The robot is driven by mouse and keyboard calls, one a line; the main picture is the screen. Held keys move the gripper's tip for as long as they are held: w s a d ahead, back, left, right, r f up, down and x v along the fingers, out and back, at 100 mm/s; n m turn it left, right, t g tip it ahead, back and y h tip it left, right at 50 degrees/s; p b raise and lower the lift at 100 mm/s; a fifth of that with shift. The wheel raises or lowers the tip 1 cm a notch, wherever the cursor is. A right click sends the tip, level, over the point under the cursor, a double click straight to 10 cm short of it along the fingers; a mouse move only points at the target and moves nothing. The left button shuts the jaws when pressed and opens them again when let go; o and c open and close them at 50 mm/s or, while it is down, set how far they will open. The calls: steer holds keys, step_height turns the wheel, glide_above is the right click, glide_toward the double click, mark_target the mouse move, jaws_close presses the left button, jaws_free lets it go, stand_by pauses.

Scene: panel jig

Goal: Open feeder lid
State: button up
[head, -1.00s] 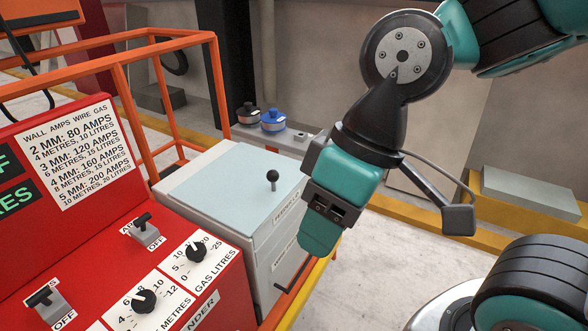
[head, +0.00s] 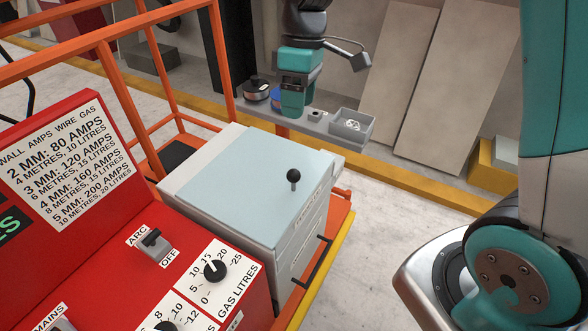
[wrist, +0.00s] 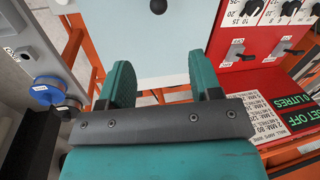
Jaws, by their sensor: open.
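The feeder is a grey box with a pale blue lid (head: 235,165) on top. The lid lies flat and shut, and a black ball knob (head: 293,176) stands on it near its right side. The lid (wrist: 115,35) and the knob (wrist: 158,6) also show at the top of the wrist view. My gripper (head: 292,108) is beyond the far edge of the feeder in the head view, apart from the knob. Its two teal fingers (wrist: 160,85) are spread in the wrist view, with nothing between them.
A red control panel (head: 120,240) with switches and dials stands left of the feeder. Orange rails (head: 165,75) rise behind it. Behind my gripper, a grey shelf holds a dark round cap (head: 256,90) and a small tray (head: 351,126). Open floor (head: 385,205) lies to the right.

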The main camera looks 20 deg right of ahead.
mark_target(293, 174)
steer(key=f+p, duration=0.1)
steer(key=f, duration=0.4)
steer(key=s+a+f, duration=0.1)
steer(key=f, duration=0.5)
steer(key=s+a+f+p, duration=0.1)
steer(key=f, duration=0.5)
steer(key=shift+s+p, duration=0.2)
steer(key=shift+p, duration=0.1)
steer(key=shift+c, duration=0.2)
jaws_close()
